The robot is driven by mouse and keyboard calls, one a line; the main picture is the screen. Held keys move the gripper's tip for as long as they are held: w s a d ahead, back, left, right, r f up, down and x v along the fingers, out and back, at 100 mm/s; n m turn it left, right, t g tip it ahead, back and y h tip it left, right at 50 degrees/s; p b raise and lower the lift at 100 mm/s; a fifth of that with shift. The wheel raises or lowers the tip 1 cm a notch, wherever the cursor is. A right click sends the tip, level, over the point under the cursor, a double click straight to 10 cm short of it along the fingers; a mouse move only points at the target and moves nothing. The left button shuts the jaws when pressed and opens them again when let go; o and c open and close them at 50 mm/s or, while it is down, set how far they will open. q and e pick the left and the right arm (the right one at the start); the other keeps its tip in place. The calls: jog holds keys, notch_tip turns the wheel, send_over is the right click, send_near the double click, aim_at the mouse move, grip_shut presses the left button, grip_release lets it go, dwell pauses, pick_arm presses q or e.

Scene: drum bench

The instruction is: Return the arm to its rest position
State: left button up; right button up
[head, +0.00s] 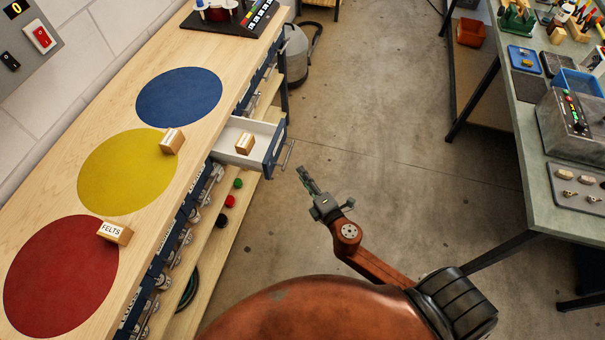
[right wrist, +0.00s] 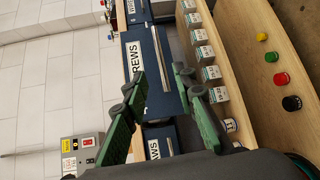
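My right gripper (head: 308,182) is over the open floor, to the right of the bench and a little below the open drawer (head: 272,150) in the head view. In the right wrist view its two green fingers (right wrist: 156,62) stand apart with nothing between them, so it is open and empty. My right arm reaches out from the lower right of the head view. My left arm and gripper do not show. A wooden block labelled FELTS (head: 115,232) sits at the edge of the red disc (head: 58,285).
A second block (head: 172,140) sits at the yellow disc's (head: 120,180) edge, and a third (head: 245,143) lies in the drawer. The blue disc (head: 180,97) is clear. A green-topped table (head: 545,190) with trays stands at the right. Bare floor (head: 390,130) lies between.

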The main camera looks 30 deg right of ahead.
jog(key=shift+f, duration=0.1)
dwell(0.3)
